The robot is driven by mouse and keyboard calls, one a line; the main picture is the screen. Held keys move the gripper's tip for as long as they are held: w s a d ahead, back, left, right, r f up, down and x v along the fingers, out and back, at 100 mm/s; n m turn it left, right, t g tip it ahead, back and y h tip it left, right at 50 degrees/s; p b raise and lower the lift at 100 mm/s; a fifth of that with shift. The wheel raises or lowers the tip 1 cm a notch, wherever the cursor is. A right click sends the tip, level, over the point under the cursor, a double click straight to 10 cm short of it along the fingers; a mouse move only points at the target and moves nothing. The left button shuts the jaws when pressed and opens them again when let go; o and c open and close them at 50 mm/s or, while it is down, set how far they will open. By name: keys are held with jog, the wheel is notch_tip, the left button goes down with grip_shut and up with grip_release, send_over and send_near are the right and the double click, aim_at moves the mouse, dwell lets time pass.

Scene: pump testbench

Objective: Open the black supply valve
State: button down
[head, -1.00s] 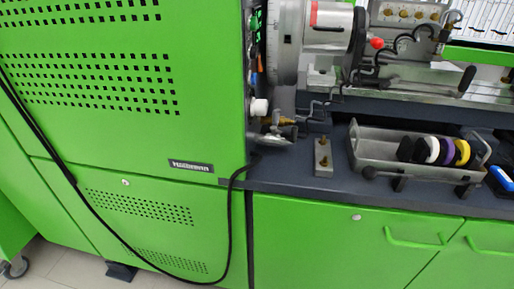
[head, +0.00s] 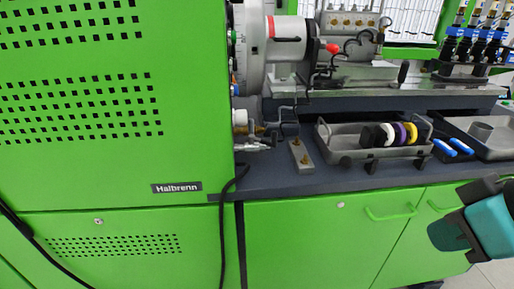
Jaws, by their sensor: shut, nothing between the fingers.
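No part is clearly identifiable as the black supply valve, and whether it is open or shut cannot be read. Black candidates in the head view are the black end of a lever (head: 403,72) on the bench at right and a black round piece (head: 373,137) in the grey tray. Small metal fittings (head: 252,145) and a white knob (head: 239,117) stick out at the green cabinet's right edge. A teal and dark part of my arm (head: 488,226) shows at the lower right, apart from the bench. My gripper's fingers are not in view.
The tall green cabinet (head: 90,150) fills the left. The grey tray (head: 345,146) holds black, white, purple and yellow round pieces. A metal block (head: 301,155) lies left of it. A black cable (head: 222,230) hangs down the cabinet. Blue-handled tools (head: 453,147) lie at right.

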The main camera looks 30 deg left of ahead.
jog(key=w+a+f+n+t+b, duration=0.1)
jog(key=w+a+f+n+t, duration=0.3)
jog(key=w+a, duration=0.35)
jog(key=a+f+n+t+y+b, duration=0.15)
jog(key=a+n+t+y, duration=0.25)
jog(key=a+n+y, duration=0.85)
jog(key=w+a+h+p, duration=0.1)
jog(key=w+a, duration=0.1)
jog(key=a, duration=0.1)
jog(key=w+a+n+h+p, duration=0.1)
jog(key=w+a, duration=0.1)
jog(key=a, duration=0.2)
jog(key=w+a+n+h+p, duration=0.1)
jog(key=w+a, duration=0.2)
jog(key=shift+a+h+p, duration=0.3)
jog(key=shift+h+p, duration=0.05)
jog(key=shift+p, duration=0.05)
jog(key=w, duration=0.3)
jog(key=shift+w+a+f+p, duration=0.1)
jog(key=shift+w+a+p, duration=0.1)
jog(key=shift+p, duration=0.1)
jog(key=shift+w, duration=0.35)
